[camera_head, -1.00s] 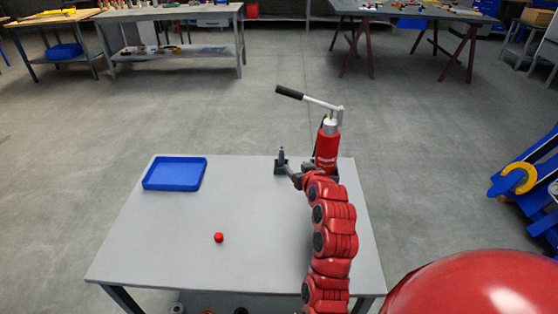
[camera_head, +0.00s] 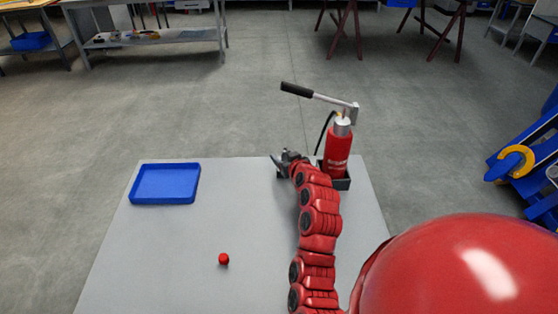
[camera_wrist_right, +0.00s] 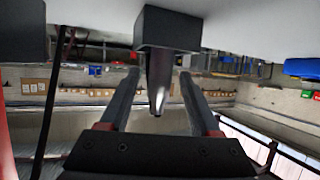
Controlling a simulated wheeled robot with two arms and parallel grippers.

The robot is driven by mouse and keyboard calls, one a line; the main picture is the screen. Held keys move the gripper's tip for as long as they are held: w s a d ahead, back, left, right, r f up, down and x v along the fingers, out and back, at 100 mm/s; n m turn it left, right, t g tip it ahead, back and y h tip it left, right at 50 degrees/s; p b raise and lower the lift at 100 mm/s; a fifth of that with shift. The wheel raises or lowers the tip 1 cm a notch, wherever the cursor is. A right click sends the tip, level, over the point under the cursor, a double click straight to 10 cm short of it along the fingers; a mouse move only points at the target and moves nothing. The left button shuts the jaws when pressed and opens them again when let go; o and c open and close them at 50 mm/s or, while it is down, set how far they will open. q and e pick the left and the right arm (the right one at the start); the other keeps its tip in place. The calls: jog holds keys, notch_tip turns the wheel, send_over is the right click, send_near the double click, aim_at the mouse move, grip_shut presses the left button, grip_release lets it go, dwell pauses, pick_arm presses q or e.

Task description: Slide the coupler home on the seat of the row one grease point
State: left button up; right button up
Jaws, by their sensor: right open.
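The coupler (camera_wrist_right: 160,70) is a dark, tapered piece with a metallic tip. It stands in a dark block (camera_wrist_right: 168,28) on the table, which appears upside down in the right wrist view. My right gripper (camera_wrist_right: 158,80) is open, with one finger on each side of the coupler and visible gaps to it. In the head view my right gripper (camera_head: 284,160) is at the table's far edge and hides most of the coupler and block. The red grease pump (camera_head: 338,150) with a black-handled lever stands just right of it. The row one grease point is not identifiable. My left gripper is not in view.
A blue tray (camera_head: 165,183) lies at the table's far left. A small red ball-like piece (camera_head: 223,259) lies on the grey table (camera_head: 160,260), whose middle is clear. A black hose (camera_head: 325,130) rises beside the pump. A blue machine part with a yellow hook (camera_head: 515,163) is at right.

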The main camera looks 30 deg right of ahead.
jog(key=shift+s+r, duration=0.25)
jog(key=shift+s, duration=0.1)
jog(key=shift+s+r, duration=0.25)
jog(key=shift+c, duration=1)
jog(key=shift+w+f, duration=0.25)
jog(key=c, duration=0.7)
jog(key=shift+s+r, duration=0.1)
grip_shut()
jog(key=shift+r, duration=0.1)
